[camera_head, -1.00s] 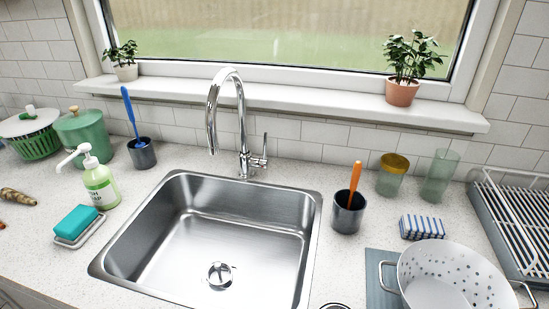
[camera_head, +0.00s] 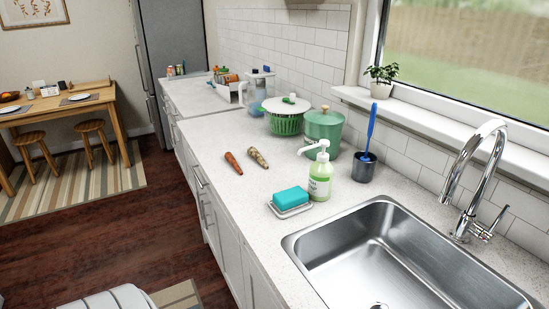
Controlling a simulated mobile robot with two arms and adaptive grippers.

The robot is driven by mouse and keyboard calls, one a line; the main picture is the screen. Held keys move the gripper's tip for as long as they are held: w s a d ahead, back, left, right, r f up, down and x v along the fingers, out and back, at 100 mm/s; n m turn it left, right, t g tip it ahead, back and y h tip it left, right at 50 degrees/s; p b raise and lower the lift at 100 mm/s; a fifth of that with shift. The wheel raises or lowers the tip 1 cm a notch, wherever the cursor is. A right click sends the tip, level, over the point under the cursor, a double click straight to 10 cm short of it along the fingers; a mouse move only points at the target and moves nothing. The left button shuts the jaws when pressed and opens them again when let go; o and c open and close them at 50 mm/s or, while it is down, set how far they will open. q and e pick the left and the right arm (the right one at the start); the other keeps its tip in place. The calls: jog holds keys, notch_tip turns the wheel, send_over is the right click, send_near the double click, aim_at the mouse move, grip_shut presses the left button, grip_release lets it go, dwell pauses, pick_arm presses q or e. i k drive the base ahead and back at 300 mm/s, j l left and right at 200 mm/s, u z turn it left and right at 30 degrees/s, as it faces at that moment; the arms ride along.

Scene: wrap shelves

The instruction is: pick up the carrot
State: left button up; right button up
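The orange carrot (camera_head: 233,163) lies on the light speckled counter (camera_head: 210,125), near its front edge. A paler brownish root vegetable (camera_head: 258,158) lies just to its right, apart from it. Neither of my grippers is in view.
A teal sponge on a dish (camera_head: 290,200), a soap bottle (camera_head: 320,178), a green pot (camera_head: 323,128) and a green salad spinner (camera_head: 286,117) stand near the carrot. The steel sink (camera_head: 390,250) is at right. The wooden floor (camera_head: 130,235) at left looks open.

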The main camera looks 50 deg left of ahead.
aim_at(231, 159)
jog(key=j+u, duration=0.15)
jog(key=j, duration=0.45)
jog(key=i+j+u, duration=0.15)
jog(key=j, duration=0.4)
jog(key=j+u, duration=0.15)
jog(key=j, duration=0.4)
